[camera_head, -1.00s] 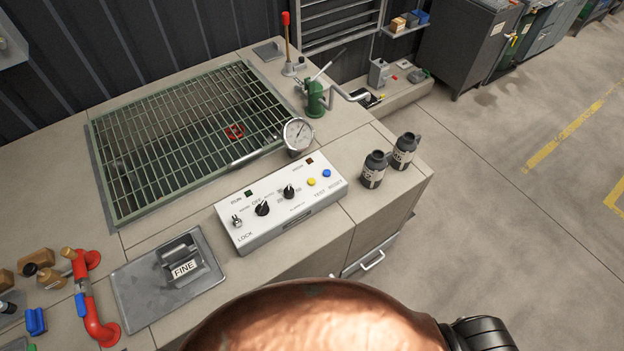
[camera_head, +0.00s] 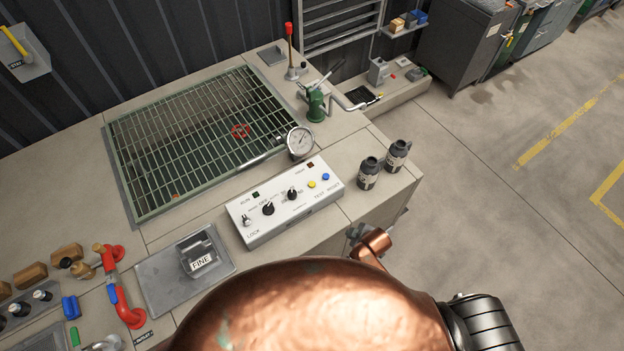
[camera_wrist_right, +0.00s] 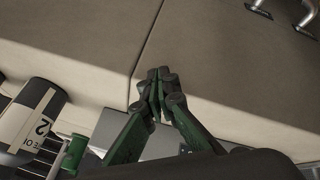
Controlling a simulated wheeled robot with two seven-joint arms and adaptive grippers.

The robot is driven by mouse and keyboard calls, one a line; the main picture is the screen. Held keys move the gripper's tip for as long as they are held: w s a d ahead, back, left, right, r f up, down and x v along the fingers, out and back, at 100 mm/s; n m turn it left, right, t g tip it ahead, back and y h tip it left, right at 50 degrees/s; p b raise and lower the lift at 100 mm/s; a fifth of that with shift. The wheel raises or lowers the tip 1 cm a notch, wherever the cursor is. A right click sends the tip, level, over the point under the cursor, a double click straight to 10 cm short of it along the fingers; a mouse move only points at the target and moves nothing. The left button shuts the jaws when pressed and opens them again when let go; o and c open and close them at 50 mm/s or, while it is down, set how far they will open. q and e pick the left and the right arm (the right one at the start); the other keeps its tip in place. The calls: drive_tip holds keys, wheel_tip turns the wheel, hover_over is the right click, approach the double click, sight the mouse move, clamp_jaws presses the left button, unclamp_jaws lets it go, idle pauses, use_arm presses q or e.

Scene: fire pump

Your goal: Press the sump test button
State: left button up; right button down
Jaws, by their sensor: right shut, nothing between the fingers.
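The white control panel (camera_head: 288,212) sits on the bench in the head view. Its yellow button (camera_head: 312,184) is by the TEST lettering and its blue button (camera_head: 326,177) is by RESET. Black knobs, a lock switch and small lamps are also on it. My right gripper (camera_wrist_right: 156,78) shows in the wrist view, its green fingers shut together with nothing between them, in front of a pale bench surface. No button can be made out there, so its distance to the yellow button cannot be told. My left gripper is not in view.
Two dark bottles (camera_head: 369,172) stand right of the panel; one labelled bottle (camera_wrist_right: 33,115) shows left of my fingers. A pressure gauge (camera_head: 299,141) and green grating (camera_head: 195,140) lie behind the panel. The FINE tray (camera_head: 158,280) is to its left.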

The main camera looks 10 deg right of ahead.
drive_tip(key=w+a+r+n+p, duration=0.1)
drive_tip(key=w+a+r+n, duration=0.1)
drive_tip(key=w+r+n, duration=0.1)
drive_tip(key=w+a+r+n+t+y, duration=0.1)
drive_tip(key=w+a+r+n, duration=0.2)
drive_tip(key=w+r, duration=0.1)
drive_tip(key=w+a+r+n+p, duration=0.1)
drive_tip(key=w+a+r+n, duration=0.1)
drive_tip(key=w+r+n, duration=0.1)
drive_tip(key=shift+w+a+r+n+t+y+p, duration=0.2)
drive_tip(key=shift+w+n, duration=0.1)
drive_tip(key=shift+w, duration=0.3)
drive_tip(key=shift+w+a+r+n+t+y+p, duration=0.1)
drive_tip(key=shift+w+a+n+t+y+p, duration=0.15)
drive_tip(key=shift+w, duration=0.3)
wheel_tip(320, 180, up, 10)
drive_tip(key=n+y+p, duration=0.1)
drive_tip(key=n+p, duration=0.2)
drive_tip(key=n, duration=0.9)
hover_over(313, 184)
drive_tip(key=shift+s+t, duration=0.15)
drive_tip(key=shift+t, duration=0.1)
drive_tip(key=shift+f+b, duration=0.2)
drive_tip(key=shift+b, duration=0.15)
wheel_tip(313, 184, down, 7)
drive_tip(key=b, duration=0.6)
drive_tip(key=shift+r, duration=0.15)
drive_tip(key=shift+f+b, duration=0.75)
drive_tip(key=shift+f, duration=0.1)
